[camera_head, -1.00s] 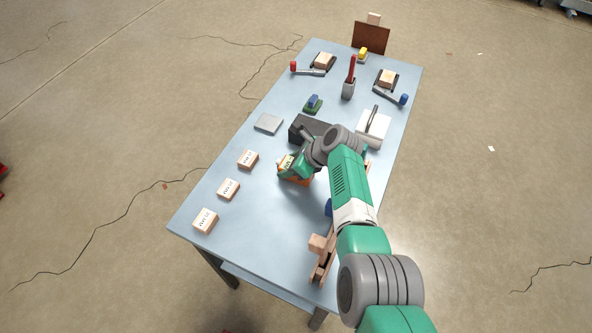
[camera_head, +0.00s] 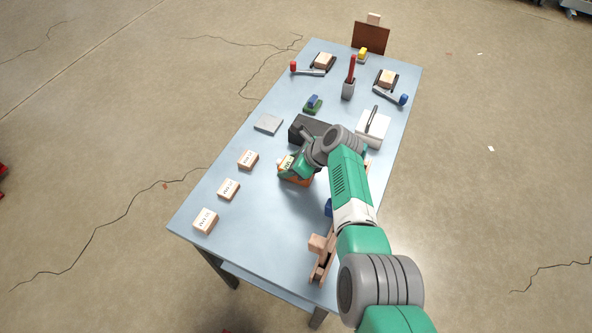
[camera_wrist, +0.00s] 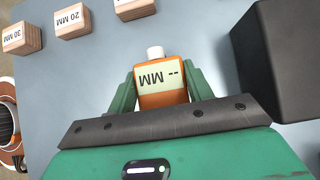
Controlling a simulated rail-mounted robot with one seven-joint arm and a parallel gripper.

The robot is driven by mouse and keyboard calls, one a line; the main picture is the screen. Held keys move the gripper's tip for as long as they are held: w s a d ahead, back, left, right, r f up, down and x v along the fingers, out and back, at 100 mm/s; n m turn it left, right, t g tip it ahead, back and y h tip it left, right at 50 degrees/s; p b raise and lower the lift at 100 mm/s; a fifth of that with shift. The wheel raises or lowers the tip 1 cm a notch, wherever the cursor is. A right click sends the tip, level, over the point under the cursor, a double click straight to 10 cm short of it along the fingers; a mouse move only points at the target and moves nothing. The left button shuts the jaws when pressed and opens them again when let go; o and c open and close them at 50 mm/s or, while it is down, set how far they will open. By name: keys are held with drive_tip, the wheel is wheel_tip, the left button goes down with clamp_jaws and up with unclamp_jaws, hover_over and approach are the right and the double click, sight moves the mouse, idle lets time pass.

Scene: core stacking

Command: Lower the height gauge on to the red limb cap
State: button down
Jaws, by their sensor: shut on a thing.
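The height gauge (camera_wrist: 162,92) is orange with a pale display reading "-- MM" and a white tip. It stands between the jaws of my gripper (camera_wrist: 160,88), which are shut on its sides. In the head view my gripper (camera_head: 290,170) and the gauge (camera_head: 294,181) are low over or at the table, in front of a dark block; I cannot tell whether the gauge touches the tabletop. A red limb cap (camera_head: 293,66) sits on the end of a grey limb at the table's far left, well away from my gripper. The cap does not show in the wrist view.
The dark block (camera_head: 306,130) also shows right of my gripper in the wrist view (camera_wrist: 285,60). Several labelled wooden blocks (camera_head: 228,189) line the left edge. A red rod stands in a grey holder (camera_head: 348,90). A blue cap (camera_head: 404,99) is at back right.

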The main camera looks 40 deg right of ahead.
drive_tip(key=shift+r+p, duration=2.25)
drive_tip(key=shift+r, duration=0.25)
